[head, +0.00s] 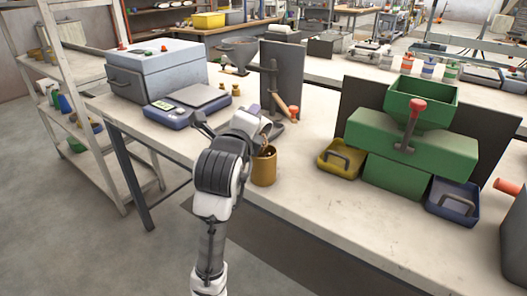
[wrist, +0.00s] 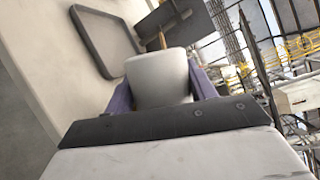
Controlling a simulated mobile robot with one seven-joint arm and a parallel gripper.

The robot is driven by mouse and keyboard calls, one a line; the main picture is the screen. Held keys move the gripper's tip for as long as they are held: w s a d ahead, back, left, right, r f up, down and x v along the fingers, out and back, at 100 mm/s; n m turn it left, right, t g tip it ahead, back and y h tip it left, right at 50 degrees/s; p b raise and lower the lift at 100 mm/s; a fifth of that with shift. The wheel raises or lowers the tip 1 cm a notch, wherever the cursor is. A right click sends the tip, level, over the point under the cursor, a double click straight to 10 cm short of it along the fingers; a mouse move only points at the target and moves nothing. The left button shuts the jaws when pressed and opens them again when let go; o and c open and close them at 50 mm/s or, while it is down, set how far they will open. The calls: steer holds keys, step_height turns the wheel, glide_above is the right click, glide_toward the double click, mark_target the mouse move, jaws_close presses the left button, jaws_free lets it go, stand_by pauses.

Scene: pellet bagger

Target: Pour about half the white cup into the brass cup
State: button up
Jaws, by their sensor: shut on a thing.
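My gripper (head: 258,118) is shut on the white cup (head: 265,127), which is tilted over the brass cup (head: 264,170). In the wrist view, the white cup (wrist: 158,78) sits between the purple fingers of my gripper (wrist: 162,88). The brass cup stands upright near the front edge of the bench. Small brown pellets show between the white cup's lip and the brass cup's mouth. The level inside either cup is hidden.
A dark upright plate with a stand (head: 280,80) is just behind the cups. A blue scale (head: 188,105) lies to the left. A green bagger (head: 410,145) stands right, with a yellow tray (head: 340,158) and a blue tray (head: 453,200).

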steer(key=shift+s+d+r+m+t+b, duration=0.1)
steer(key=shift+d+r+m+t+b, duration=0.1)
steer(key=shift+m+b, duration=0.3)
steer(key=shift+s+d+r+m+t+b, duration=0.1)
steer(key=shift+m+t+b, duration=0.1)
steer(key=shift+b, duration=0.5)
stand_by(1.0)
